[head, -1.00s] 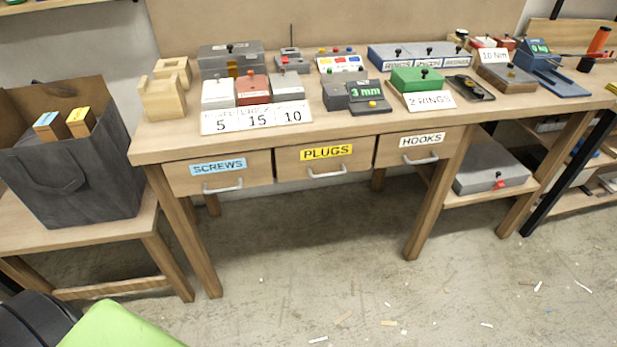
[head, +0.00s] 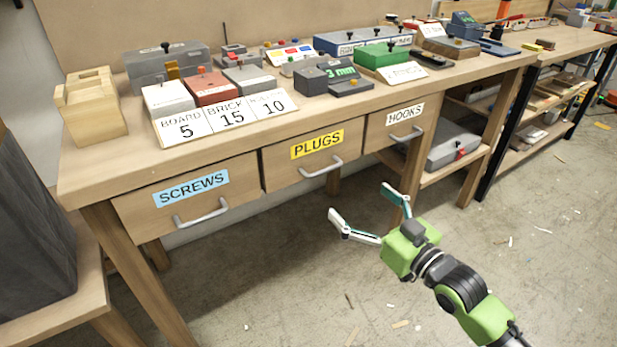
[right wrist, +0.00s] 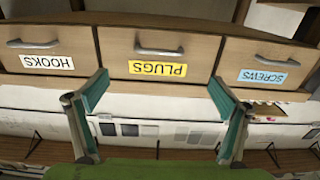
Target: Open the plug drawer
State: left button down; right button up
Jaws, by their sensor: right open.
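The plug drawer (head: 300,172) is the middle one under the bench, with a yellow PLUGS label (head: 317,144) and a grey bar handle (head: 321,168). It is shut. My right gripper (head: 368,202) is open and empty, in front of and below this drawer, apart from the handle. In the right wrist view, which is upside down, the plug drawer (right wrist: 118,62) and its handle (right wrist: 159,51) show between and beyond the open fingers (right wrist: 156,92). My left gripper is not in view.
The screws drawer (head: 145,205) on the left and the hooks drawer (head: 385,134) on the right are shut. Labelled boxes and cards stand on the bench top (head: 95,160). A grey case (head: 450,145) lies on the lower shelf. The floor in front is clear but for small scraps.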

aim_at(328, 171)
jog(key=b+x, duration=0.2)
jog(key=x, duration=1.1)
jog(key=shift+w+a, duration=0.1)
jog(key=shift+w, duration=0.25)
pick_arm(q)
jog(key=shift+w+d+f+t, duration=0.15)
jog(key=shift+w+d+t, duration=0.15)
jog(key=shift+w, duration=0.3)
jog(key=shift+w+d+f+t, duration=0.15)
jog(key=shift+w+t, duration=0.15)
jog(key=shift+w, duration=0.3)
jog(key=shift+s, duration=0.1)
pick_arm(e)
jog(key=c, duration=1.6)
